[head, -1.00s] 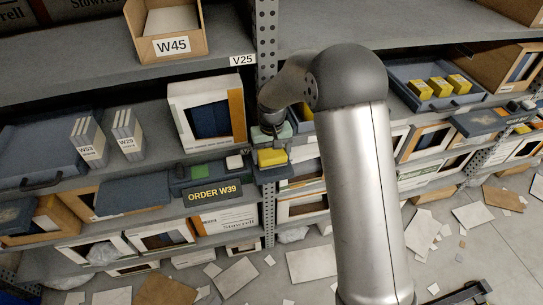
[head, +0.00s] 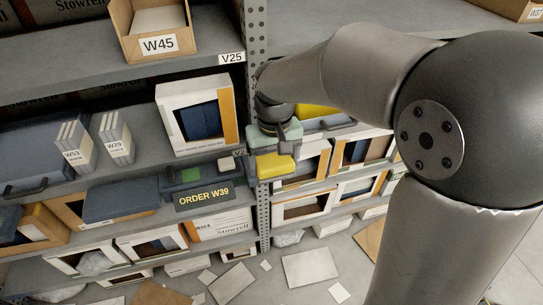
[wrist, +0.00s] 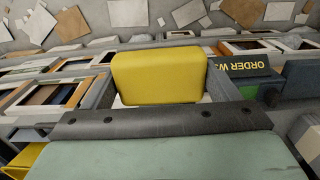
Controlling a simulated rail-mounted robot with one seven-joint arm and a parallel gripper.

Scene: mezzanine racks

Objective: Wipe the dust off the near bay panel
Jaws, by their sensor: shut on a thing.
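A yellow block (head: 274,166), plain and rounded at the edges like a sponge, is held by my gripper (head: 273,158) beside the perforated rack post. In the wrist view the yellow block (wrist: 160,76) sits between two grey fingers, which are shut on it. The block's far face is hidden. A dark strip with the sign ORDER W39 (head: 205,195) is just left of my gripper and bears a green patch and a white piece. Which surface is the near bay panel is unclear, and I cannot make out dust or whether the block touches anything.
The perforated post (head: 264,215) stands close to my gripper. Open-fronted boxes (head: 198,115) and binders (head: 117,138) fill the left shelves. A W45 box (head: 155,20) is on the top shelf. A yellow bin (head: 318,112) is behind my arm. Loose sheets (head: 310,266) lie on the floor.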

